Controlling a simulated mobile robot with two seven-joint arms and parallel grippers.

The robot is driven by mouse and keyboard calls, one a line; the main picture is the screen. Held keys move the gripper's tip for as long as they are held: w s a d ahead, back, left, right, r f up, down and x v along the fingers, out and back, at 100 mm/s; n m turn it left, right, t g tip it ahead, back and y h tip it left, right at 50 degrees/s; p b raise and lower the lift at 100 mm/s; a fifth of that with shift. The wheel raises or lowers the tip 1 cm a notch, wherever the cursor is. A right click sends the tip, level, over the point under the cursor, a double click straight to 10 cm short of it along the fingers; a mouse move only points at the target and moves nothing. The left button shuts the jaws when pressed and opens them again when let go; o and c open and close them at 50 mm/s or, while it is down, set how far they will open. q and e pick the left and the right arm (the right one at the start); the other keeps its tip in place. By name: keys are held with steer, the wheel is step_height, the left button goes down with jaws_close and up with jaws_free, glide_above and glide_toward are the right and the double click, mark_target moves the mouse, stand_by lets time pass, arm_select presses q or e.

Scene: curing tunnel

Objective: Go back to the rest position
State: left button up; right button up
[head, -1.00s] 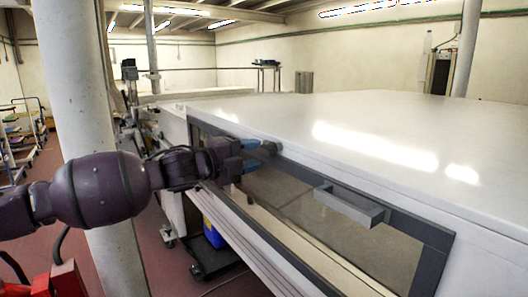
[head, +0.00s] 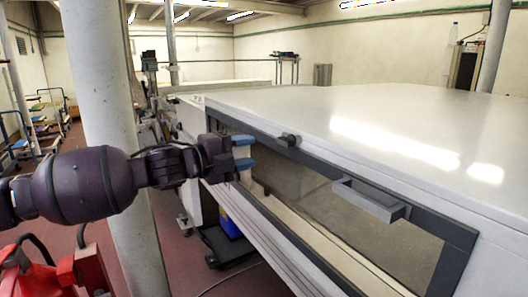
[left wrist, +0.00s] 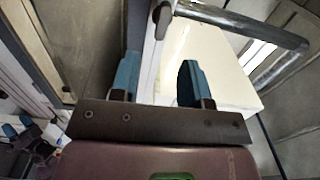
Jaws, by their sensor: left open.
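My left gripper (head: 243,153) reaches in from the left in the head view, in front of the left end of the tunnel's framed window panel (head: 330,193). Its two blue fingers are apart with nothing between them. They also show in the left wrist view (left wrist: 158,80), one on each side of a gap. A small dark knob or latch (head: 288,140) on the panel's upper frame stands to the right of the fingertips, apart from them in the head view. My right gripper is not in view.
A grey bar handle (head: 370,200) juts from the panel. The long white tunnel housing (head: 400,125) fills the right. A round pale column (head: 103,90) stands behind my left arm. A blue container (head: 229,223) sits on a low dark trolley under the tunnel.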

arm_select(q)
steer(key=s+a+f+n+t+y, duration=0.2)
steer(key=s+a+f+n+y, duration=0.1)
steer(key=f+n, duration=0.5)
steer(key=s+a+f+n+t+y, duration=0.25)
steer(key=f+n, duration=0.25)
steer(key=f, duration=0.5)
steer(key=s+a+f+n+t+y, duration=0.1)
steer(key=s+a+f+n+y, duration=0.25)
steer(key=f+n, duration=0.45)
steer(key=s+a+f+n+g+y, duration=0.2)
steer(key=s+a+f, duration=0.3)
steer(key=s+f, duration=0.6)
steer(key=s+a+f+n+g+y, duration=0.3)
steer(key=s+a+f+n, duration=0.1)
steer(key=s+f, duration=0.7)
steer(key=s, duration=0.3)
steer(key=shift+a+f+y, duration=0.3)
steer(key=shift+a+f, duration=0.1)
steer(key=shift+s, duration=0.1)
